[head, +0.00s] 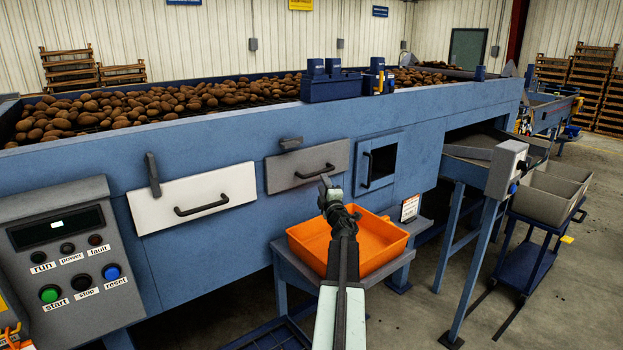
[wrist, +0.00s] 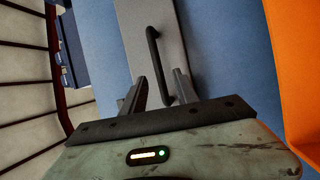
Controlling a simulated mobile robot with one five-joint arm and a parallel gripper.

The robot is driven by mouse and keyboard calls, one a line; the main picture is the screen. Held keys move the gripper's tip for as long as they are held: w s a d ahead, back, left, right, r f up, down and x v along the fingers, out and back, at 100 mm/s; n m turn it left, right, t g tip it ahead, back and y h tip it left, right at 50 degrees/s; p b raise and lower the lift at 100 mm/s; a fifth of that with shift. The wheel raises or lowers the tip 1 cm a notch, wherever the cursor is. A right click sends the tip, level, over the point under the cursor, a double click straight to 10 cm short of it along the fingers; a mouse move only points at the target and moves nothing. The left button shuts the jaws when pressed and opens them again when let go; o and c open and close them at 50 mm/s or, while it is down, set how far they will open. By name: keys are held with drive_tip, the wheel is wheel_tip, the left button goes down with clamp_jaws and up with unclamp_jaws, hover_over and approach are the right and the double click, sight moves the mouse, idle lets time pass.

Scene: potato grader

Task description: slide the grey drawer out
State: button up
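The grey drawer (head: 283,174) sits in the blue machine's front, its face looking flush with the panel. Its black bar handle (head: 315,171) runs across the face. The dark latch (head: 291,143) above it lies roughly level, clear of the face. My gripper (head: 325,182) is in front of the handle's right part. In the wrist view, the grey drawer face (wrist: 130,22) and handle (wrist: 152,48) show ahead. My gripper's fingers (wrist: 160,78) are apart, with one end of the handle between them. Whether they touch it I cannot tell.
An orange bin (head: 375,262) stands on a stand below the drawer, under my arm. Left is a white drawer (head: 170,197) with an upright latch (head: 152,174) over its edge. A control box (head: 60,260) is far left. A small windowed door (head: 380,162) is right.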

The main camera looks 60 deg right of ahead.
sight(320, 173)
drive_tip(key=shift+n, duration=0.4)
drive_tip(key=p+x, duration=0.1)
drive_tip(key=x, duration=0.7)
drive_tip(key=shift+s+d+r, duration=0.1)
drive_tip(key=shift+s, duration=0.05)
drive_tip(key=shift+c, duration=0.4)
clamp_jaws()
idle(0.5)
